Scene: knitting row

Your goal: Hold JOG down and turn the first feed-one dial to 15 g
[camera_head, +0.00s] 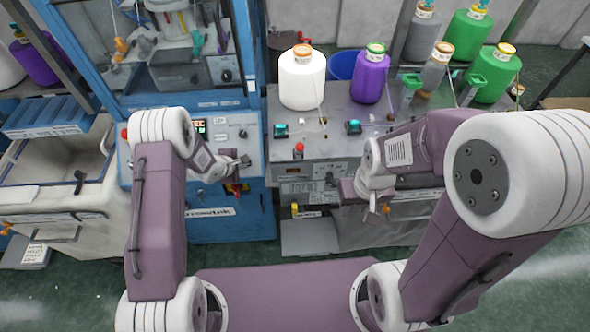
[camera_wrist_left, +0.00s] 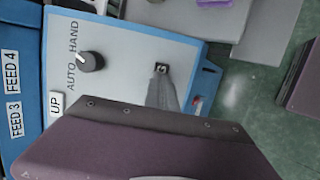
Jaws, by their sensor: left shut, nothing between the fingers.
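In the left wrist view, my left gripper (camera_wrist_left: 162,76) is shut and empty. Its grey tips reach a small dark-and-white marking on the grey control panel (camera_wrist_left: 122,40). The tips cover part of it, so I cannot tell whether JOG is there or pressed. In the head view, my left gripper (camera_head: 243,161) is at the right edge of the blue machine's panel. My right gripper (camera_head: 375,207) is low in front of the grey bench, and its jaw opening is unclear. A black dial (camera_head: 330,179) shows on the bench's front, left of that gripper. Its scale is too small to read.
An AUTO/HAND knob (camera_wrist_left: 91,61) is on the panel. A red button (camera_head: 299,149) stands at the bench's front edge. A white bin (camera_head: 50,165) is at left.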

